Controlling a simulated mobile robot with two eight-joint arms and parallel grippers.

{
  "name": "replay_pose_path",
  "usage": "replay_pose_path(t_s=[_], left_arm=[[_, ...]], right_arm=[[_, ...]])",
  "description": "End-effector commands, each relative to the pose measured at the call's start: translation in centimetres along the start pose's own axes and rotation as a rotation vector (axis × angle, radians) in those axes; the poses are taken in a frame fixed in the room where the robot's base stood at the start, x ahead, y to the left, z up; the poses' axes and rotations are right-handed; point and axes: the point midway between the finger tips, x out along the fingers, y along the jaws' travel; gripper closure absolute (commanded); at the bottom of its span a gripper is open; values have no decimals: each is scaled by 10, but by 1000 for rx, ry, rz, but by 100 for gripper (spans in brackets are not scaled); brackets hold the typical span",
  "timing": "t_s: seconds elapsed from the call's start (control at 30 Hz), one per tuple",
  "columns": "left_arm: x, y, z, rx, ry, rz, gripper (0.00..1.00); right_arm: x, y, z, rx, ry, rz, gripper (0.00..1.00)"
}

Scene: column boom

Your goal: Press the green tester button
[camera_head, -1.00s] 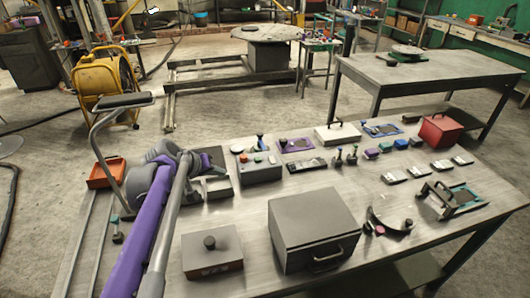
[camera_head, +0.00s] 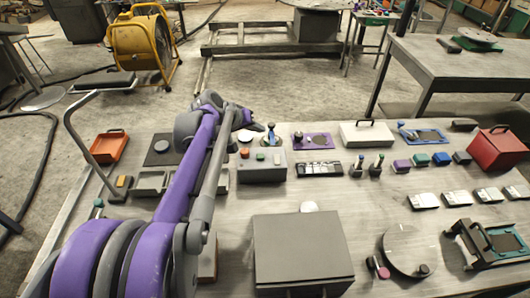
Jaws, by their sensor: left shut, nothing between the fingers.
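The tester is a grey box (camera_head: 262,172) in the middle of the table's left half. An orange button (camera_head: 245,152) shows on its top, with a small greenish button (camera_head: 260,156) to the right of it. My left arm reaches in from the lower left across the table. My left gripper (camera_head: 246,118) is shut and empty, behind and above the tester's left end in the picture, apart from the buttons. Its fingertips are small and partly hidden by the arm's wrist. My right gripper is not in view.
A large grey box (camera_head: 302,250) stands in front of the tester. A blue-topped knob (camera_head: 271,130) and a purple-framed plate (camera_head: 314,141) stand behind it. A black panel (camera_head: 319,169) lies to its right. An orange tray (camera_head: 109,147) is at far left.

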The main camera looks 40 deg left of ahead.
Motion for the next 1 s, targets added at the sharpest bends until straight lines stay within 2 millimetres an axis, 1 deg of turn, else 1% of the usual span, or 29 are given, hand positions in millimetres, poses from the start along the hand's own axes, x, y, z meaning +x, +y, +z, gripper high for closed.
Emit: replay_pose_path(t_s=[0.27,0.47,0.67,0.83,1.0], left_arm=[[1,-1,1,0,0,0,100],[9,-7,7,0,-2,-1,100],[26,-19,20,0,-1,-1,100],[44,-32,32,1,-2,-2,100],[57,-42,42,1,-1,-1,100]], right_arm=[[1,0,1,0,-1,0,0],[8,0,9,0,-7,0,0],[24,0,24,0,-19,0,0],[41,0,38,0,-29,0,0],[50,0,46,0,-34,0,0]])
